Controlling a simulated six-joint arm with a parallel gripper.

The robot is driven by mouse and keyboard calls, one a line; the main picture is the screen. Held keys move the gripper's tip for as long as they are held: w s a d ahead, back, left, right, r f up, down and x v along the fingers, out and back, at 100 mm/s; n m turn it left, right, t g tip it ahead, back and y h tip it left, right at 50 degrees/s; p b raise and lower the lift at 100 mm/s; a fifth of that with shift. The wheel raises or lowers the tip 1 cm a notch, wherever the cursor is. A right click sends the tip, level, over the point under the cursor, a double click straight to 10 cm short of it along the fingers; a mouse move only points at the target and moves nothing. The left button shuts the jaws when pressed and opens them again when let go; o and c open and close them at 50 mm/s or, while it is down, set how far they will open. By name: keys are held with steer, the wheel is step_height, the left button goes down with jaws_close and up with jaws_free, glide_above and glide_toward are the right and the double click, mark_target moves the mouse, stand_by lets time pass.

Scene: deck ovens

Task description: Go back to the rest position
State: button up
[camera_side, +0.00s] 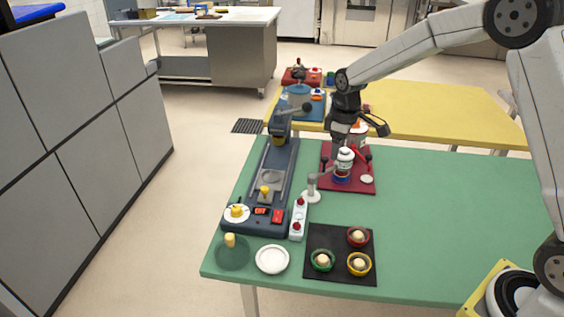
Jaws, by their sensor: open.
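My gripper (342,138) points down over the dark red board (362,187) on the green table (450,200). Its jaws are open, but the fingertips are small and dark here. A white-and-blue bottle-like thing (344,160) stands upright on the board just below the gripper. I cannot tell whether the fingers touch it or are apart from it.
A long grey-blue machine (284,165) with red switches stands left of the board. A white strip with red buttons (298,222), a white dish (272,259) and a black mat (318,240) with three small bowls lie in front. A yellow table (440,110) stands behind.

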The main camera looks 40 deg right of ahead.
steer(key=s+a+f+m, duration=0.1)
steer(key=s+a+m, duration=0.1)
steer(key=s, duration=0.8)
steer(key=s+a+f+m+t, duration=0.1)
steer(key=s+a+m, duration=0.1)
steer(key=s, duration=0.9)
steer(key=shift+a+m+t, duration=0.3)
steer(key=shift+m, duration=0.6)
